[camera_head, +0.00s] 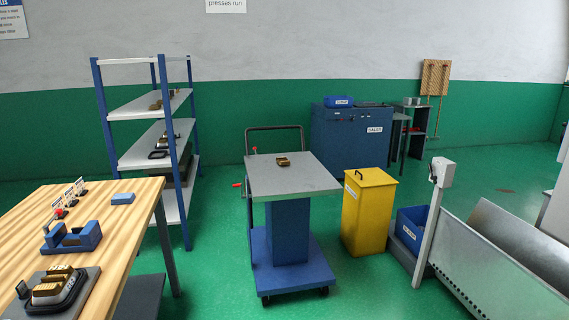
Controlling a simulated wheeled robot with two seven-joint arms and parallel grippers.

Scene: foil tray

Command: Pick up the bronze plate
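A small bronze-brown block or plate (283,162) lies on the grey top of a blue wheeled cart (300,183), near the back of that top. More brass-coloured pieces (52,286) sit in a dark-rimmed tray (75,297) on the wooden table (112,222) at the lower left. From here I cannot tell for certain which of these is the bronze plate. Neither of my grippers shows in the head view.
A blue-posted shelf (150,101) stands behind the table. A blue fixture (72,238) and a blue block (123,198) lie on the table. A yellow bin (367,215) stands right of the cart, a metal chute (490,265) further right. Green floor (215,270) is clear between table and cart.

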